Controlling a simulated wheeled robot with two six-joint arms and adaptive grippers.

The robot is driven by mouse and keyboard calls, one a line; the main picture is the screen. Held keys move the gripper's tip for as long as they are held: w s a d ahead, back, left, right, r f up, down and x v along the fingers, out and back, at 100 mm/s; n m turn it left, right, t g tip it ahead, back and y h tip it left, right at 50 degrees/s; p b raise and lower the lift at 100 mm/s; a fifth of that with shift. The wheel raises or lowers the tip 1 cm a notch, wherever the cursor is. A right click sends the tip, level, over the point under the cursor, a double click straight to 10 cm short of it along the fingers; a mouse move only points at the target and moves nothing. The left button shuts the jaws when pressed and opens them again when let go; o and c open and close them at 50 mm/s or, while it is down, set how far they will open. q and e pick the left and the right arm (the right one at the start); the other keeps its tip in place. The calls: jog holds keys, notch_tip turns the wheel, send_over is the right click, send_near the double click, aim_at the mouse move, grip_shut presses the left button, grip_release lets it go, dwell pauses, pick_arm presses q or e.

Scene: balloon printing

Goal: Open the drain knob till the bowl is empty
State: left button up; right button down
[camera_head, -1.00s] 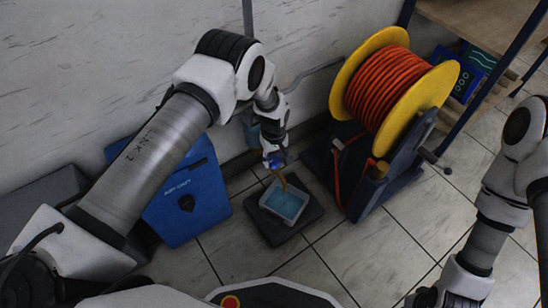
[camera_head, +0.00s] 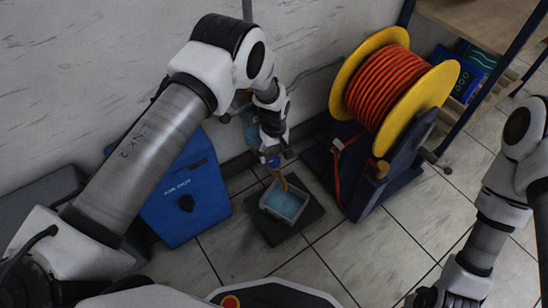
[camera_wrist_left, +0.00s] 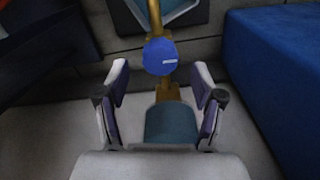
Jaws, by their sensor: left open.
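The drain knob is a round blue disc on a brass tap. It shows clearly in the left wrist view (camera_wrist_left: 160,57), ahead of and between my left fingers (camera_wrist_left: 161,95). The fingers are spread to either side and do not touch it. In the head view, my left gripper (camera_head: 275,153) is at the tap and partly covers the knob (camera_head: 273,161). The brass spout (camera_head: 281,182) points down over a grey bowl (camera_head: 264,207) on the floor, with blue liquid inside. My right gripper (camera_head: 430,298) is at the bottom edge, mostly cut off.
An orange hose reel with yellow flanges (camera_head: 345,97) stands right of the bowl. A blue box (camera_head: 190,200) stands to the left. The bowl rests on a dark base (camera_head: 310,212). A pale wall is close behind, and tiled floor lies open in front.

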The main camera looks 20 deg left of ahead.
aim_at(274, 160)
pick_arm(q)
notch_tip(274, 160, up, 9)
dwell(0.5)
